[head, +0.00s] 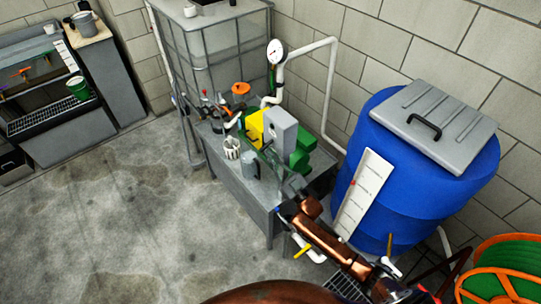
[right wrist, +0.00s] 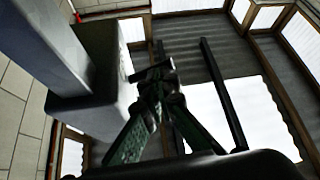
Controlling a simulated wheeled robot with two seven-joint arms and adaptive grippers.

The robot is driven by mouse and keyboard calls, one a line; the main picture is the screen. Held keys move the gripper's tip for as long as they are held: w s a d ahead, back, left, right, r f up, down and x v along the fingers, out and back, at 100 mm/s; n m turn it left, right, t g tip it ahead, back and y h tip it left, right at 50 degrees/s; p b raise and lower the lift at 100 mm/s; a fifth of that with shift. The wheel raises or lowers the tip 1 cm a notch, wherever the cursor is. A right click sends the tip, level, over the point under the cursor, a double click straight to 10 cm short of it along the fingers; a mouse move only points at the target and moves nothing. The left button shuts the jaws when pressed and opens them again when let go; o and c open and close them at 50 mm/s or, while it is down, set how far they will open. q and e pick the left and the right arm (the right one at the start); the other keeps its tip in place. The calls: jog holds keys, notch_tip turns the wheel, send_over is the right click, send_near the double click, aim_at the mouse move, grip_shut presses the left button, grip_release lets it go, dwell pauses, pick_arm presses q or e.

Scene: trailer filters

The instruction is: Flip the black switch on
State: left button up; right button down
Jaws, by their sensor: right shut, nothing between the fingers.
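A light grey box (head: 281,128) stands on the pump set, between a yellow part and a green motor. I cannot make out the black switch in either view. My right gripper (head: 268,153) is at the near side of the grey box, shut and empty. In the right wrist view the closed fingertips (right wrist: 157,76) are close to a grey box-like body (right wrist: 112,65) on the left. I cannot tell whether they touch it. My left gripper is not in view.
The pump set stands on a grey metal bench (head: 250,200). A blue barrel (head: 420,150) with a grey lid is close on the right. A green hose reel (head: 505,270) is at lower right. A caged tank (head: 225,45) stands behind. The floor at left is clear.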

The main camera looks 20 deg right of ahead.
jog(key=shift+a+r+m+h, duration=0.1)
jog(key=shift+r+m+h, duration=0.1)
jog(key=shift+m+h, duration=0.35)
jog(key=m+h+p, duration=0.2)
jog(key=m, duration=0.1)
jog(key=r+m+t+h+p, duration=0.1)
jog(key=m+h, duration=0.1)
jog(key=m, duration=0.2)
jog(key=r+m+t+h+p, duration=0.1)
jog(key=m+h+p, duration=0.1)
jog(key=m+h, duration=0.1)
jog(key=shift+s+a+r+m+p, duration=0.1)
jog(key=shift+s+a+m+p, duration=0.15)
jog(key=shift+a+p, duration=0.1)
jog(key=b+v, duration=0.1)
jog(key=v, duration=1.3)
jog(key=shift+b, duration=0.4)
jog(key=shift+w, duration=0.1)
